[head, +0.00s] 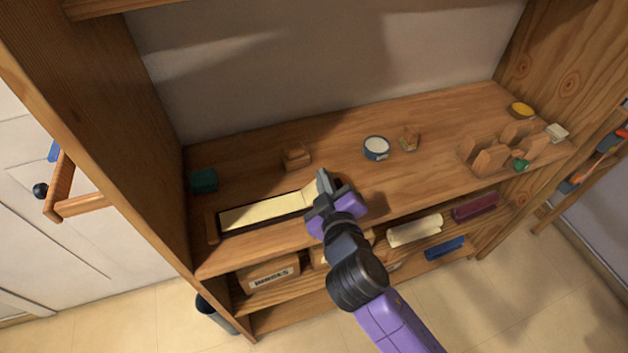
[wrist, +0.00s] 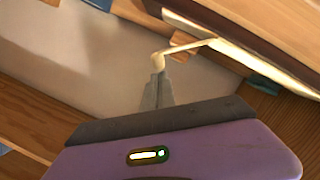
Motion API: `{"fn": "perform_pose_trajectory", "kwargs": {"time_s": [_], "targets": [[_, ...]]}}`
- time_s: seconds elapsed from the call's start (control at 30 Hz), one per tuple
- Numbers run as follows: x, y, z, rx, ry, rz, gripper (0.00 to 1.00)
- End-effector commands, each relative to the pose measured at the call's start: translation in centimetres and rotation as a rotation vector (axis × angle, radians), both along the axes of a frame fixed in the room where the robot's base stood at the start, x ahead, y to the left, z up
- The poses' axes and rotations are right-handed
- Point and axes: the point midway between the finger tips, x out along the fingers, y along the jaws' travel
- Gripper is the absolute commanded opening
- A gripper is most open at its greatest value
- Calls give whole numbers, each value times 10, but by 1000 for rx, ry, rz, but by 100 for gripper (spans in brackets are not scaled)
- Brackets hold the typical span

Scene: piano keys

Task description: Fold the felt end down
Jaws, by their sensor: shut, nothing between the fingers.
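A long cream felt strip (head: 258,213) lies along a dark, wood-ended holder (head: 212,226) at the left of the shelf. Its right end stands up as a bent flap (head: 311,191) beside my gripper (head: 322,178). In the wrist view the felt strip (wrist: 268,70) runs to the right, and the flap (wrist: 188,49) juts out at an angle from it. My gripper (wrist: 158,78) is shut and empty. Its tips are right at the flap's free end; I cannot tell whether they touch. My gripper hides the holder's right end in the head view.
A teal block (head: 204,180) and a small wooden block (head: 296,157) stand behind the strip. A round blue-rimmed dish (head: 376,148) and a wooden rack (head: 492,158) are further right. The shelf (head: 430,185) is clear right of my gripper.

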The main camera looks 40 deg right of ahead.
Motion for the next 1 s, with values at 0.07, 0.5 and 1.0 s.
{"fn": "perform_pose_trajectory", "kwargs": {"time_s": [0.07, 0.5, 1.0], "targets": [[-2, -5, -3, 46, -15, -1, 0], [-5, -15, -9, 67, -22, 0, 0], [-5, -15, -9, 65, -21, 0, 0]]}}
